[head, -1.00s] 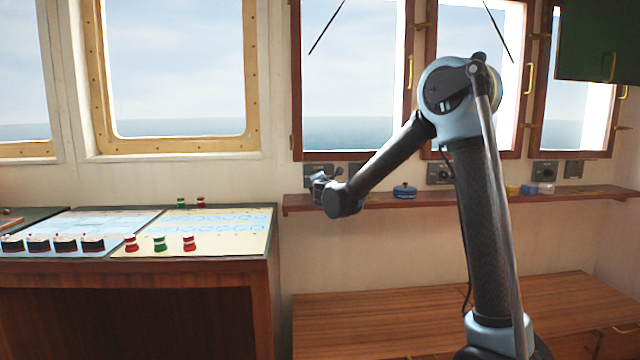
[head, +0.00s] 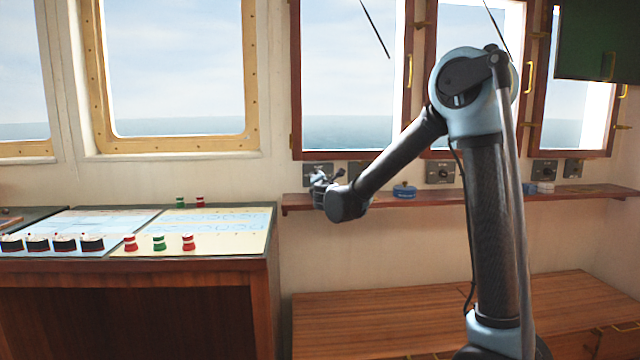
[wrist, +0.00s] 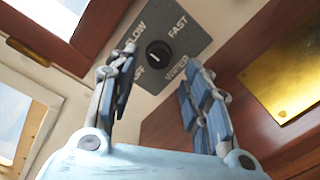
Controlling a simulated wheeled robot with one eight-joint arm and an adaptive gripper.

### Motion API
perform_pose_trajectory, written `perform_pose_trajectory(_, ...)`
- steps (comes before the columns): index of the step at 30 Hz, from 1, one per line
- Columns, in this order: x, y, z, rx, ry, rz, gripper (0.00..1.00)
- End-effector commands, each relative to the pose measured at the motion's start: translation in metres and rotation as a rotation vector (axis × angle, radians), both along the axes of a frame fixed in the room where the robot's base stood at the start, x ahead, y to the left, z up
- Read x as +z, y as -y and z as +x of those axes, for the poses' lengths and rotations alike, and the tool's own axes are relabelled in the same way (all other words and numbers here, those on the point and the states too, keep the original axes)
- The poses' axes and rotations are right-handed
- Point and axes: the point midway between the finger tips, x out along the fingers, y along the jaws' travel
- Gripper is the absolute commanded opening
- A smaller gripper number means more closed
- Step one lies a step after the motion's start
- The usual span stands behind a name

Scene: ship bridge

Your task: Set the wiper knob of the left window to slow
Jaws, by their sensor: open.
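The wiper knob (wrist: 158,54) is a round black dial on a grey panel (wrist: 177,28) in the wrist view. In the head view my gripper (head: 323,184) is below the left framed window (head: 350,80), covering part of the panel.
A wooden shelf (head: 420,199) runs below the windows, with a blue pot (head: 404,191) on it. Another control panel (head: 440,173) is under the middle window. A brass plate (wrist: 285,70) is at right in the wrist view. A console (head: 215,228) stands at left.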

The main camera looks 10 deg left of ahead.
Motion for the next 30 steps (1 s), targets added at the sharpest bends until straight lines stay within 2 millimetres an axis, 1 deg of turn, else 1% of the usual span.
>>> perform_pose_trajectory(1, 0.000, 0.004, -0.011, 0.001, 0.000, 0.000, 0.44)
perform_pose_trajectory(6, 0.001, 0.014, -0.040, 0.001, 0.000, 0.000, 0.44)
perform_pose_trajectory(12, 0.001, 0.022, -0.065, 0.001, -0.001, 0.001, 0.44)
perform_pose_trajectory(19, 0.001, 0.027, -0.075, -0.001, -0.001, 0.001, 0.44)
perform_pose_trajectory(27, 0.001, 0.027, -0.075, -0.001, -0.001, 0.001, 0.44)
perform_pose_trajectory(29, 0.001, 0.030, -0.074, -0.006, -0.004, 0.005, 0.44)
perform_pose_trajectory(30, 0.001, 0.035, -0.073, -0.014, -0.012, 0.010, 0.44)
